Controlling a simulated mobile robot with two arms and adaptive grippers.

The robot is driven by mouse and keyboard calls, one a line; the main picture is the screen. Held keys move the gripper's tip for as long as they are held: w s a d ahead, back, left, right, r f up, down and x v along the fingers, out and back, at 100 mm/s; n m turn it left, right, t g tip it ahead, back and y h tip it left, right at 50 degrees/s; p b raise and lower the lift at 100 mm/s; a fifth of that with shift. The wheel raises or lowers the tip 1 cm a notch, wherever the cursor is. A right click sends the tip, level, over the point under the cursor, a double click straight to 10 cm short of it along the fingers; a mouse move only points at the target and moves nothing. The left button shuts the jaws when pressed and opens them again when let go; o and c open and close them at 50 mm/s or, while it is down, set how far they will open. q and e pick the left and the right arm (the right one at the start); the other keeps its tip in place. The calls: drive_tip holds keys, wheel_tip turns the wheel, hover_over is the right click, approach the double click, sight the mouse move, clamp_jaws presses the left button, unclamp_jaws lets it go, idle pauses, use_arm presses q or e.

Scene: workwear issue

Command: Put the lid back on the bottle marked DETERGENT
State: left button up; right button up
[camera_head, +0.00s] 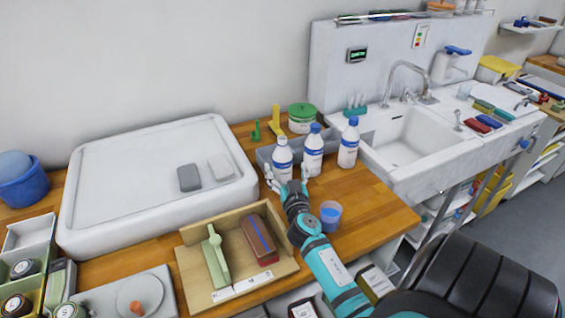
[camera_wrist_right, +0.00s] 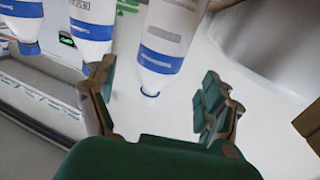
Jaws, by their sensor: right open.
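Three white bottles with blue bands stand in a row in the head view: a left one (camera_head: 283,158), a middle one (camera_head: 313,150) and a right one (camera_head: 349,145). The middle and right ones have blue tops; the left one's top looks paler. Bottles appear upside down in the wrist view; one (camera_wrist_right: 93,22) carries partly cut-off lettering that may read DETERGENT. Another bottle (camera_wrist_right: 172,38) is beyond the gap between my fingers. My right gripper (camera_head: 287,174) is open and empty, close in front of the left bottle. I cannot make out a loose lid. My left gripper is out of view.
A grey bin (camera_head: 264,155) stands by the bottles. A cup with blue contents (camera_head: 330,215) is right of my wrist. A wooden tray (camera_head: 190,285) holds a green tool and a brown block. The sink (camera_head: 405,135) is to the right, a large white tray (camera_head: 110,205) to the left.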

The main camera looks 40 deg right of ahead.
sight(284, 164)
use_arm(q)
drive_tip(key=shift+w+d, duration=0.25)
use_arm(e)
drive_tip(key=shift+w+d+f, duration=0.25)
drive_tip(key=shift+w, duration=0.15)
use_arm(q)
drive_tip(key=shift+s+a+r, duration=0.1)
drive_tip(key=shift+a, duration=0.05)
use_arm(e)
drive_tip(key=shift+w+r, duration=0.1)
drive_tip(key=shift+r, duration=0.1)
use_arm(q)
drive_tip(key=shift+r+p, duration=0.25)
drive_tip(key=shift+p, duration=0.1)
use_arm(e)
drive_tip(key=x, duration=0.5)
drive_tip(key=shift+w+d+f, duration=0.15)
drive_tip(key=shift+w+d, duration=0.05)
drive_tip(key=shift+w, duration=0.05)
drive_tip(key=shift+s, duration=0.1)
drive_tip(key=shift+a, duration=0.1)
drive_tip(key=c, duration=1.6)
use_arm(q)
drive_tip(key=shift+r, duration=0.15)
use_arm(e)
drive_tip(key=shift+o, duration=0.2)
drive_tip(key=shift+r, duration=0.3)
